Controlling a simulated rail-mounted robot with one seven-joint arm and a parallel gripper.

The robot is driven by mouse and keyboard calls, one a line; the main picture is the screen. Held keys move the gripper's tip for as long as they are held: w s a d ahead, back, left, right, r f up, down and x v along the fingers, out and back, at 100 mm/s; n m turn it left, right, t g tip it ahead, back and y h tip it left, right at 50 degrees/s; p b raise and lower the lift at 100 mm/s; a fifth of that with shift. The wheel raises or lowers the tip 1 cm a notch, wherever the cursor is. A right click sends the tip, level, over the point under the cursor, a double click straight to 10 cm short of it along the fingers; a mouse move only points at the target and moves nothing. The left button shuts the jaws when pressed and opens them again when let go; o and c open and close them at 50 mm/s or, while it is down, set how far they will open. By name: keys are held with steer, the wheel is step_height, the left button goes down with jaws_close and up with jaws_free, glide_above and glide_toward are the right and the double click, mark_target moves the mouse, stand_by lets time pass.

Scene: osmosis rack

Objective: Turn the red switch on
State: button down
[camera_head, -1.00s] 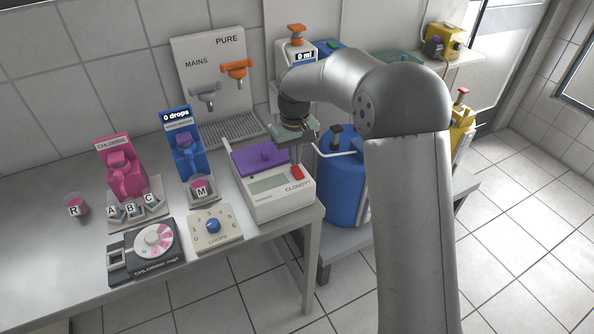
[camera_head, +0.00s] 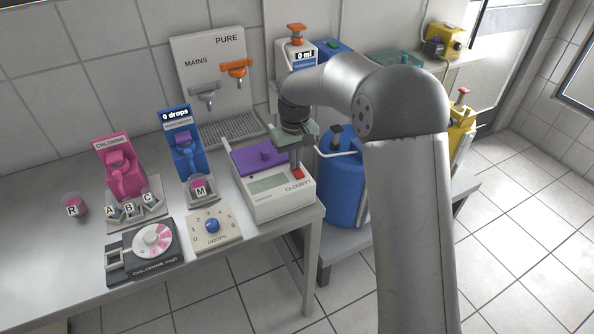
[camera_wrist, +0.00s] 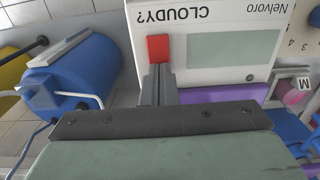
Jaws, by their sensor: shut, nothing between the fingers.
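The red switch (camera_head: 298,174) is on the front right of the white "CLOUDY?" meter (camera_head: 284,203), beside its grey display. In the wrist view the red switch (camera_wrist: 158,48) shows just beyond my fingertips. My gripper (camera_head: 296,165) is shut and empty, pointing down at the switch's back edge. In the wrist view the closed fingers (camera_wrist: 157,70) end right at the switch's near edge. I cannot tell whether they touch it. The fingers hide part of the switch in the head view.
A purple lid (camera_head: 262,155) with a knob is on the meter behind the display. A blue tank (camera_head: 341,190) stands right of the bench. The drops dial (camera_head: 214,229) and a blue dispenser (camera_head: 185,145) are to the left. Open floor lies to the right.

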steer(key=shift+f, duration=0.2)
steer(key=shift+r, duration=0.15)
steer(key=shift+r+p, duration=2.35)
steer(key=shift+r, duration=1.05)
steer(key=shift+s+d+r, duration=0.1)
steer(key=s+d+r+m, duration=0.1)
steer(key=s+d+r, duration=0.2)
steer(key=s+d, duration=0.4)
steer(key=s+d+r+m, duration=0.2)
steer(key=s+d+r, duration=0.15)
steer(key=s, duration=0.55)
steer(key=s+d+f+m, duration=0.1)
steer(key=s+d+f, duration=0.1)
steer(key=s, duration=0.6)
steer(key=s+d+f+m+t, duration=0.1)
steer(key=s+d, duration=0.3)
steer(key=s, duration=0.4)
steer(key=shift+s+f, duration=0.3)
steer(key=shift+f, duration=0.05)
